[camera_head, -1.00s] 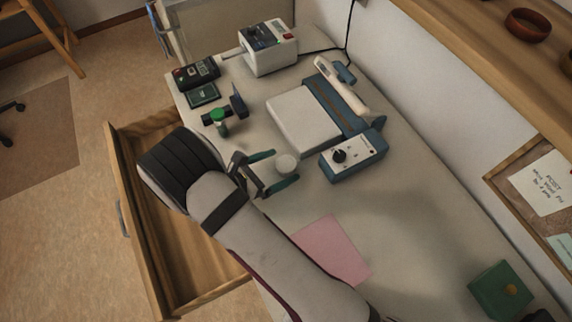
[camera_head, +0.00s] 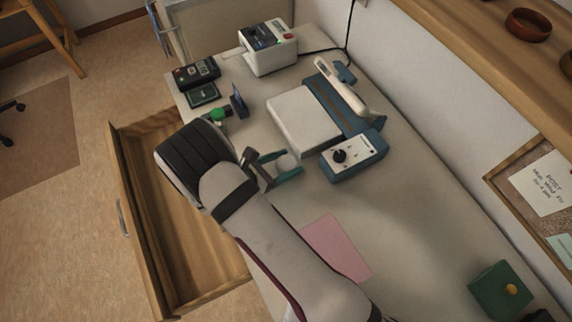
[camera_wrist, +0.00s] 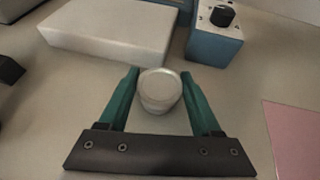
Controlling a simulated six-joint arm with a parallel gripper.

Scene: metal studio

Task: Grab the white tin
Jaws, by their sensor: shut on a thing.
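The white tin (camera_wrist: 160,88) is a small round pale container with a flat lid, standing upright on the bench. In the wrist view it sits between the two green fingers of my gripper (camera_wrist: 160,85), near their tips. My gripper is shut on the tin. In the head view the tin (camera_head: 286,163) shows between the green fingertips of my gripper (camera_head: 284,164), partly hidden by them.
A white block (camera_head: 304,120) and a blue heat sealer (camera_head: 354,158) with a black knob stand just behind the tin. A pink sheet (camera_head: 336,248) lies to the right. An open wooden drawer (camera_head: 160,215) is below my arm. A green-capped bottle (camera_head: 217,114) stands at left.

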